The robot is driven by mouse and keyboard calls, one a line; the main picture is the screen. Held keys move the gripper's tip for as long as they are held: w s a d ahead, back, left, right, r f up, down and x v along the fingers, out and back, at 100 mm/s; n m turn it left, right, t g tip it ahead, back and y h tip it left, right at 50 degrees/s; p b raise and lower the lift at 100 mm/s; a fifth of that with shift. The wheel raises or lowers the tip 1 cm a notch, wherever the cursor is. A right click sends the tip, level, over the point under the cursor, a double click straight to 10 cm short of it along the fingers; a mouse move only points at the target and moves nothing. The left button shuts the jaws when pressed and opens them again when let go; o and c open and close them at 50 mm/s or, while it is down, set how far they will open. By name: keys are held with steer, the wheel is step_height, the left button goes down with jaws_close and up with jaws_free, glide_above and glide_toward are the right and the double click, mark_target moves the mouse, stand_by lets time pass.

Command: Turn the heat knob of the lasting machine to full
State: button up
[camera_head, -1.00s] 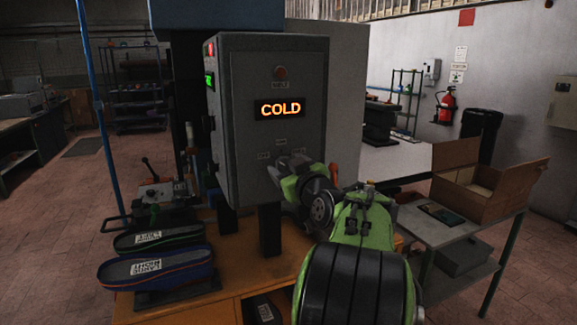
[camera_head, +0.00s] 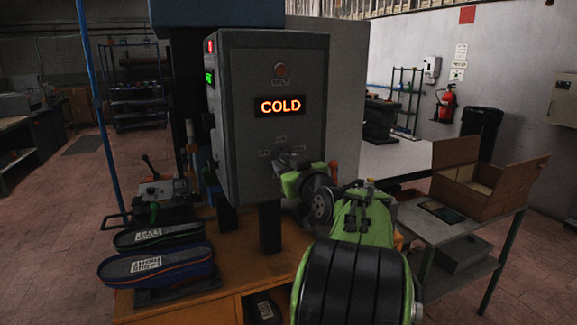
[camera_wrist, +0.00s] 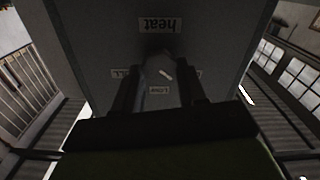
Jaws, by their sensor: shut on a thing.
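The lasting machine's grey control box (camera_head: 245,105) faces me, with a lit orange display (camera_head: 280,106) reading COLD. In the wrist view, a label reading "heat" (camera_wrist: 160,25) appears upside down on the panel. The heat knob (camera_wrist: 165,73) shows below it in that view, with a slanted white pointer mark, between the two dark fingers of my gripper (camera_wrist: 162,85). My gripper is shut on the knob. In the head view my gripper (camera_head: 288,165) is at the lower panel and hides the knob. Small labels around the knob are too blurred to read surely.
A side table (camera_head: 455,228) with an open cardboard box (camera_head: 483,180) stands at right. A blue pole (camera_head: 97,110) rises at left.

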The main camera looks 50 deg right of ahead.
steer(key=m, duration=0.5)
steer(key=m+p, duration=0.1)
steer(key=m, duration=0.4)
steer(key=shift+d+m, duration=0.1)
steer(key=shift+m, duration=0.2)
steer(key=m+p, duration=0.2)
steer(key=m, duration=0.3)
steer(key=m+p, duration=0.2)
steer(key=m, duration=0.3)
steer(key=shift+f+p, duration=0.15)
steer(key=shift+p, duration=0.25)
steer(key=shift+m, duration=0.3)
steer(key=o, duration=1.1)
steer(key=shift+c, duration=0.2)
